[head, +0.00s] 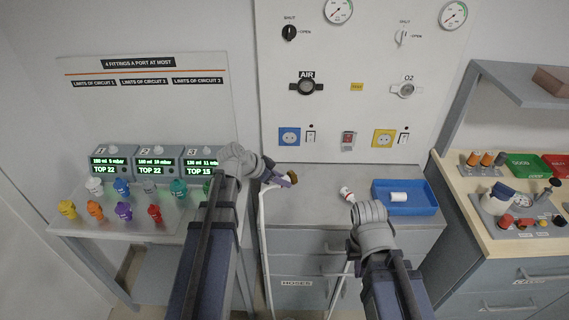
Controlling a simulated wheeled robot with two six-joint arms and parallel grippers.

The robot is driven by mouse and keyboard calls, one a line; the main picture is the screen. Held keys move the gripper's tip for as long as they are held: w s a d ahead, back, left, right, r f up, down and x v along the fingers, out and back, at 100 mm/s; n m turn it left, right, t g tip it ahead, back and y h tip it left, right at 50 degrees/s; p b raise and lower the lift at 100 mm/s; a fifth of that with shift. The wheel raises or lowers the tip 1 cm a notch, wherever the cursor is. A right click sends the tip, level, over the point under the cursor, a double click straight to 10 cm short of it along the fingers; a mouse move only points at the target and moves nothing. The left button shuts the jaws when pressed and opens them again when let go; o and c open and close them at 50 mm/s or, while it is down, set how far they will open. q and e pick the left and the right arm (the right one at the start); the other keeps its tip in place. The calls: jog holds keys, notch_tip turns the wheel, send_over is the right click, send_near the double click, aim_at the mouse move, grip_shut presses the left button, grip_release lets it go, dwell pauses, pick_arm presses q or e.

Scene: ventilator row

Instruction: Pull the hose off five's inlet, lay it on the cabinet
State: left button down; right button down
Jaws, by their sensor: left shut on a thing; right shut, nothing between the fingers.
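My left gripper (284,180) is over the left end of the grey cabinet top (318,201). It is shut on the end of a white hose; a small brownish end shows at the fingers. The hose (264,225) hangs down the cabinet's left side. The grip itself is small and partly hidden. My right arm's wrist is in front of the cabinet, right of its middle; its fingers are hidden. Machines numbered 1 (109,161), 2 (155,160) and 3 (200,161) stand on the left table. I cannot see a machine marked five or its inlet.
A white and red fitting (346,193) lies on the cabinet top. A blue tray (426,204) with a white piece stands right of it. Several coloured fittings stand on the left table (80,220). A wooden bench (470,222) is at right.

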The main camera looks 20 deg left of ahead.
aim_at(291, 172)
pick_arm(q)
jog(key=shift+m+g, duration=0.3)
jog(key=shift+m, duration=0.1)
jog(key=w+d+r, duration=0.1)
jog(key=w+d+p, duration=0.1)
jog(key=w, duration=0.1)
jog(key=shift+r, duration=0.4)
jog(key=shift+d+f, duration=0.1)
jog(key=shift+d, duration=0.15)
jog(key=shift+s+a+f, duration=0.1)
jog(key=shift+f, duration=0.1)
notch_tip(291, 172, down, 7)
jog(key=b, duration=0.7)
jog(key=shift+r, duration=0.1)
jog(key=shift+c, duration=2.2)
grip_release()
